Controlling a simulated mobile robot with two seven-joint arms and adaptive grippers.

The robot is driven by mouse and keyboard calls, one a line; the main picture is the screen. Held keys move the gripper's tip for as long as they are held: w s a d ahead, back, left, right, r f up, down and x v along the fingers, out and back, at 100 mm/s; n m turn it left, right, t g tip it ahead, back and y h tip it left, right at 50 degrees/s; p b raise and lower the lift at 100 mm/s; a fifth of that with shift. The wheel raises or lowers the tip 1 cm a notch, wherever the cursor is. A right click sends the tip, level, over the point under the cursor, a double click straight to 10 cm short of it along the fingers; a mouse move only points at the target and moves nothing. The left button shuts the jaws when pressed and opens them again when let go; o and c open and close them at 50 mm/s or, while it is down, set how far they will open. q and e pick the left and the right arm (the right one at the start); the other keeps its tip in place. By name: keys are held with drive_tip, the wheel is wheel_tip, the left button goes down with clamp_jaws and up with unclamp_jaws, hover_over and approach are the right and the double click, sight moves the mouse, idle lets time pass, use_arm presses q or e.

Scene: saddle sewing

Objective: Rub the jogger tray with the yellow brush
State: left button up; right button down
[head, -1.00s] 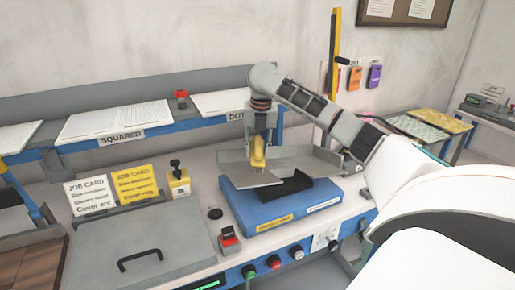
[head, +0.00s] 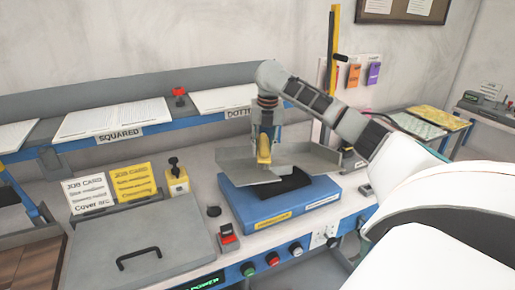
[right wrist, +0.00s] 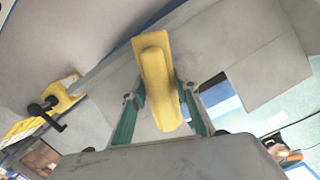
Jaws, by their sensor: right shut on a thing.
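The jogger tray (head: 310,157) is a grey angled metal tray on a blue base (head: 255,205) with a dark piece (head: 288,184) at its front. My right gripper (head: 265,138) is above the tray, shut on the yellow brush (head: 264,152). The right wrist view shows the brush (right wrist: 158,75) between the two fingers, with the grey tray surface (right wrist: 265,60) around it. The brush's lower end is close to the tray, but I cannot tell whether it touches. My left gripper is not in view.
A red button box (head: 228,237) and a black knob (head: 214,212) stand left of the blue base. A yellow bottle-like item (head: 177,182) and job cards (head: 133,184) are further left. A grey lid with a handle (head: 140,245) fills the front left. A shelf with papers (head: 115,118) runs behind.

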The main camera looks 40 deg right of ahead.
drive_tip(key=shift+s+d+f, duration=0.2)
drive_tip(key=shift+s+d, duration=0.35)
drive_tip(key=shift+d, duration=1.1)
drive_tip(key=shift+s+d+f, duration=0.15)
drive_tip(key=shift+s+d, duration=0.4)
drive_tip(key=shift+d, duration=1.15)
drive_tip(key=shift+s+d+f, duration=0.2)
drive_tip(key=shift+s+d, duration=0.35)
drive_tip(key=shift+d, duration=1.1)
drive_tip(key=shift+d+r, duration=0.1)
drive_tip(key=shift+d, duration=0.1)
drive_tip(key=shift+w+a+r, duration=0.45)
drive_tip(key=shift+w+a, duration=0.3)
drive_tip(key=shift+a, duration=1.35)
drive_tip(key=shift+w+a+r, duration=0.5)
drive_tip(key=shift+w+a, duration=0.3)
drive_tip(key=shift+a, duration=1.3)
drive_tip(key=shift+w+a+r, duration=0.45)
drive_tip(key=shift+w+a, duration=0.3)
drive_tip(key=shift+a, duration=1.35)
drive_tip(key=shift+w+d+r, duration=0.15)
drive_tip(key=shift+d+r, duration=0.05)
drive_tip(key=shift+r, duration=0.75)
drive_tip(key=shift+w+d+r, duration=0.2)
drive_tip(key=shift+d+r, duration=0.05)
drive_tip(key=shift+r, duration=0.75)
drive_tip(key=shift+w+d+r, duration=0.15)
drive_tip(key=shift+d+r, duration=0.05)
drive_tip(key=shift+r, duration=0.75)
